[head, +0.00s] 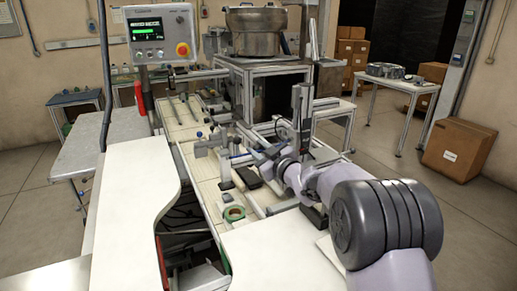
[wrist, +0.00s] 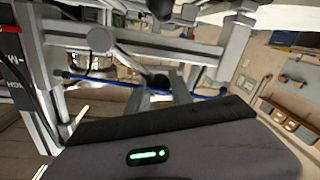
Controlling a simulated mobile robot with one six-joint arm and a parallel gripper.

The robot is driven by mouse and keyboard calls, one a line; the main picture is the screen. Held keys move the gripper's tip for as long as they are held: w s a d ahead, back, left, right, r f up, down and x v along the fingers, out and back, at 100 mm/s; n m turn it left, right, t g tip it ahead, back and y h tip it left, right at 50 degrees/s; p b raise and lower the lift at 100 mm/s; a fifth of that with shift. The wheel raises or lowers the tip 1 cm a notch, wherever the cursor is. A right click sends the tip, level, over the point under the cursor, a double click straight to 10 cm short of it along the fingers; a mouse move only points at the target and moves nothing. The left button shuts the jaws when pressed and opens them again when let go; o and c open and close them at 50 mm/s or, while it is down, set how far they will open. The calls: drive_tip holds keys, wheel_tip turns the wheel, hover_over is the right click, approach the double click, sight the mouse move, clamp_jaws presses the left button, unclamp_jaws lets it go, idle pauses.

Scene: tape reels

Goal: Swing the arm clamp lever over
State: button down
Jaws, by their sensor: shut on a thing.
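My gripper (head: 262,155) reaches from the right to the metal fixture over the machine bench, beside an upright grey post. In the wrist view its fingers (wrist: 168,88) are closed together beyond the dark gripper body. They are shut on a small part that I take to be the arm clamp lever, mostly hidden between the fingers. A dark rounded part (wrist: 160,22) shows just beyond the fingertips. The lever's angle cannot be made out.
A white curved worktop (head: 135,215) is at left. A control panel (head: 160,35) hangs at upper left, and a steel bowl (head: 253,30) stands behind. Floor at right is clear before a cardboard box (head: 458,148).

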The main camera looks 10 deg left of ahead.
drive_tip(key=shift+s+a+f, duration=0.15)
drive_tip(key=shift+a+f, duration=0.05)
drive_tip(key=shift+f, duration=0.2)
drive_tip(key=c, duration=1.1)
unclamp_jaws()
drive_tip(key=shift+c, duration=0.2)
